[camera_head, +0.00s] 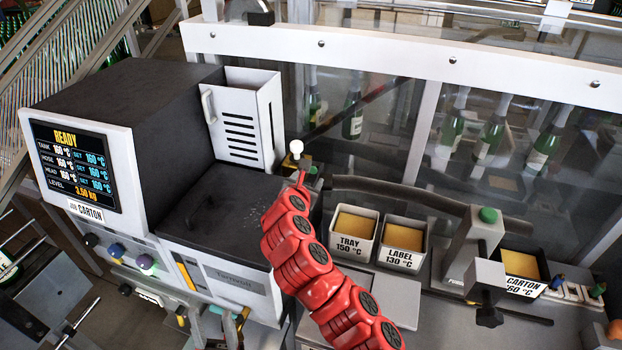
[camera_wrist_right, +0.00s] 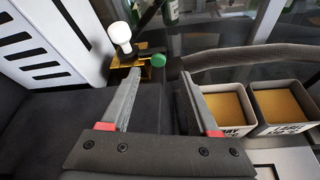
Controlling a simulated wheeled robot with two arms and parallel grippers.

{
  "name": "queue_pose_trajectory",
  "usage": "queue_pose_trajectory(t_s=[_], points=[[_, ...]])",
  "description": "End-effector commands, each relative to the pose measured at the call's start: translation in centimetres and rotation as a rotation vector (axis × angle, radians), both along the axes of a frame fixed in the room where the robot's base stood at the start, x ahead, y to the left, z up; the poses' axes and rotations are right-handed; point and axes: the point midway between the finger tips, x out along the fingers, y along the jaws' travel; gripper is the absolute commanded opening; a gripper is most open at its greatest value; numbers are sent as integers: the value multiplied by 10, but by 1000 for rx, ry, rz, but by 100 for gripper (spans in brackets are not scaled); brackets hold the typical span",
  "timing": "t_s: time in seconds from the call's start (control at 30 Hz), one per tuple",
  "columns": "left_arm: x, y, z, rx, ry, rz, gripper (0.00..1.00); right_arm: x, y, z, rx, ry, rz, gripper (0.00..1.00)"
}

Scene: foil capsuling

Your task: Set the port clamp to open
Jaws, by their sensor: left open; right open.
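A small brass fitting (camera_wrist_right: 152,74) with a white ball knob (camera_wrist_right: 121,34) and a green knob (camera_wrist_right: 158,60) sits at the back right corner of the melter; it looks like the port clamp. In the head view the white ball knob (camera_head: 296,147) stands upright above it. I cannot tell the clamp's setting. My right gripper (camera_wrist_right: 159,78) is open and empty, with its fingertips just short of the fitting; the white knob is beyond the left finger and the green knob lies between the fingers. In the head view my right gripper (camera_head: 302,181) is mostly hidden.
The melter's black lid (camera_head: 215,205) lies left of my right arm. A white slotted box (camera_head: 245,118) stands behind it. Tray (camera_head: 347,248), label (camera_head: 402,260) and carton (camera_head: 524,289) bins are to the right. A dark hose (camera_head: 400,190) runs right from the fitting.

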Motion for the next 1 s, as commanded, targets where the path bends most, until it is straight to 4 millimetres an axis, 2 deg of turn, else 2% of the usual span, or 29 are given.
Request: queue_pose_trajectory(t_s=[0.53,0.7,1.0], points=[[0,0,-32,0,0,0,50,-80,19,31,-1,-5,4,61],[0,0,-30,0,0,0,50,-101,22,42,-3,0,1,61],[0,0,-29,0,0,0,50,-114,25,45,-4,0,-1,61]])
